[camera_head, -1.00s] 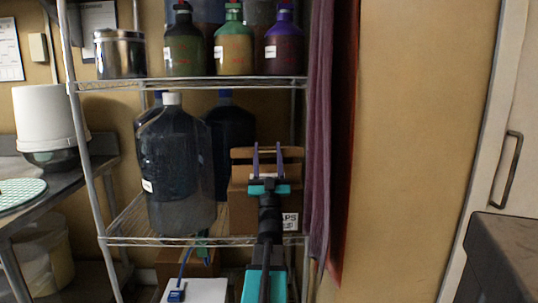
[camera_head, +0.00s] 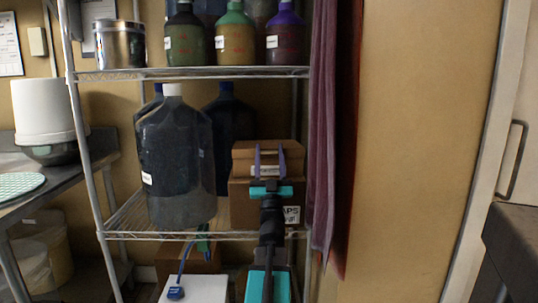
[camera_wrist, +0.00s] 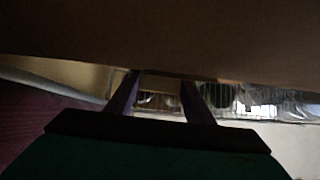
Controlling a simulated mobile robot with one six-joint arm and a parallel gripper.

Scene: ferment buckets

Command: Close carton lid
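The brown cardboard carton (camera_head: 240,207) sits on the right end of the middle wire shelf, with a partly hidden white label low on its front. Its lid part (camera_head: 243,162) shows as a brown panel above the front face. I cannot tell whether it is fully shut. My gripper (camera_head: 270,150) is in front of the carton at lid height, its two purple fingers pointing up and apart, with nothing seen between them. In the wrist view, a brown cardboard surface (camera_wrist: 160,40) fills the top, close to the spread fingers (camera_wrist: 160,78). Contact is unclear.
A large dark water jug (camera_head: 175,165) stands left of the carton. A purple cloth (camera_head: 321,120) hangs close on the right. The upper shelf (camera_head: 190,72) holds coloured bottles and a steel pot. A white box (camera_head: 195,290) stands low in front.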

